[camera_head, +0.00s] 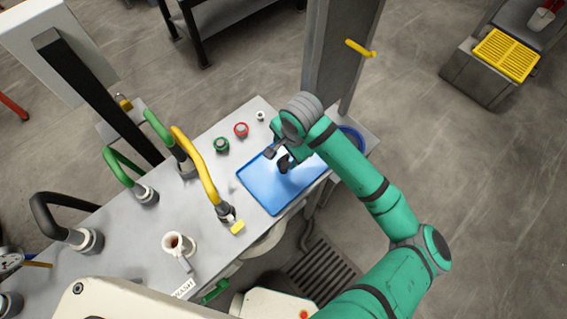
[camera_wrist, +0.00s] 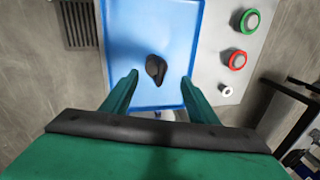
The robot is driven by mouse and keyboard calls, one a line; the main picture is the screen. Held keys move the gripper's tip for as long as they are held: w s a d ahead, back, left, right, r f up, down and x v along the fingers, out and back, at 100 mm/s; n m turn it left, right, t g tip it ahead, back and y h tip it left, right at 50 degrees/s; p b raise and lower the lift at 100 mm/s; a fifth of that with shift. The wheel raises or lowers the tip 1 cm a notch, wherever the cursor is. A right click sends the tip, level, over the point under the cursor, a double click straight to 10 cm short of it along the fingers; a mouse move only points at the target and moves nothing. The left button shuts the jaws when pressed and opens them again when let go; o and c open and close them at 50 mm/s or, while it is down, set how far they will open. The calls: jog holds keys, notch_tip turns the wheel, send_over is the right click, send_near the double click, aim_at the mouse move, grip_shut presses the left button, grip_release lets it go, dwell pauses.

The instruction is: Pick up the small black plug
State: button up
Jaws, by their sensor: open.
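The small black plug (camera_wrist: 156,68) lies in the blue tray (camera_wrist: 121,22) in the wrist view. It is dark and rounded with a narrower end. My gripper (camera_wrist: 159,77) is open and empty, its two green fingers pointing toward the tray. The plug shows between the fingertips in the picture, touching neither; how far below them it is, I cannot tell. In the head view my gripper (camera_head: 277,157) is over the blue tray (camera_head: 270,199), and I cannot make out the plug apart from the dark gripper parts.
A green button (camera_head: 221,145), a red button (camera_head: 241,129) and a small white knob (camera_head: 260,115) stand beside the tray. Yellow (camera_head: 197,166) and green pipe handles rise to the left on the grey bench (camera_head: 140,226). A grey post (camera_head: 337,60) stands behind the tray.

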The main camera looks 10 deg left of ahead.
aim_at(283, 163)
notch_tip(283, 163, down, 2)
jog(key=shift+w+a+f, duration=0.1)
jog(key=shift+a, duration=0.05)
jog(key=f, duration=0.4)
jog(key=shift+s+a, duration=0.15)
jog(key=shift+s, duration=0.05)
jog(key=shift+a+f, duration=0.1)
jog(key=shift+f, duration=0.45)
jog(key=c, duration=1.1)
